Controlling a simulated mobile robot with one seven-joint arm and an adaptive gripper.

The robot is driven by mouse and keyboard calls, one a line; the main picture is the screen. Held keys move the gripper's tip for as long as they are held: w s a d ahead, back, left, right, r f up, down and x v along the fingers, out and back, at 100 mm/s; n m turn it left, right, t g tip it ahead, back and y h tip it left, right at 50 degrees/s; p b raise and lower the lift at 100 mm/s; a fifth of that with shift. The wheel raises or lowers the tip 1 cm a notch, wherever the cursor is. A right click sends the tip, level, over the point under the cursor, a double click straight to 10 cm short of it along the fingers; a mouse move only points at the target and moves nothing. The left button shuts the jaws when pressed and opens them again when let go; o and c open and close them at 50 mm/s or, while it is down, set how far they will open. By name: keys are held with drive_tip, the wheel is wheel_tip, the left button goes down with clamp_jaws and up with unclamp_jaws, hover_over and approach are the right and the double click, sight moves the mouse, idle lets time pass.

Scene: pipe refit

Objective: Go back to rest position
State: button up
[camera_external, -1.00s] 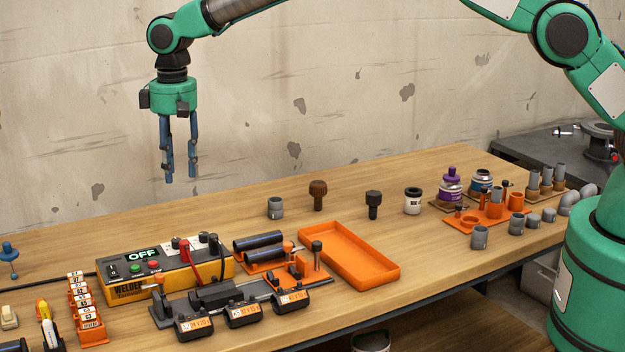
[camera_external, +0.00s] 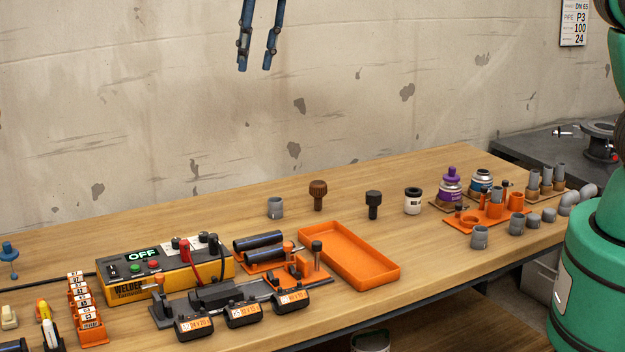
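My gripper (camera_external: 255,66) is at the top of the external view, high above the workbench (camera_external: 440,265) and in front of the wall. Its two dark blue fingers point down and stand apart, with nothing between them. The gripper's body and most of my arm are out of the picture above. Nothing on the bench is touching the gripper.
An orange tray (camera_external: 386,274) lies empty mid-bench. A yellow welder (camera_external: 127,287) reading OFF and a clamp fixture with dark pipes (camera_external: 259,245) are at left. Grey fittings (camera_external: 479,238), cans and an orange holder (camera_external: 468,221) are at right. The air around the gripper is clear.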

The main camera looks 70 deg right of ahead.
drive_tip(key=s+r+t, duration=0.1)
drive_tip(key=s+r, duration=0.4)
drive_tip(key=s, duration=0.8)
drive_tip(key=s+r+t, duration=0.1)
drive_tip(key=s+r, duration=0.3)
drive_tip(key=s, duration=0.9)
drive_tip(key=s+f, duration=0.3)
drive_tip(key=s, duration=0.8)
drive_tip(key=s+d+f+t+b, duration=0.1)
drive_tip(key=s+f, duration=0.2)
drive_tip(key=s, duration=0.8)
drive_tip(key=shift+f+n+t, duration=0.25)
drive_tip(key=shift+n+t, duration=0.05)
drive_tip(key=shift+n, duration=0.1)
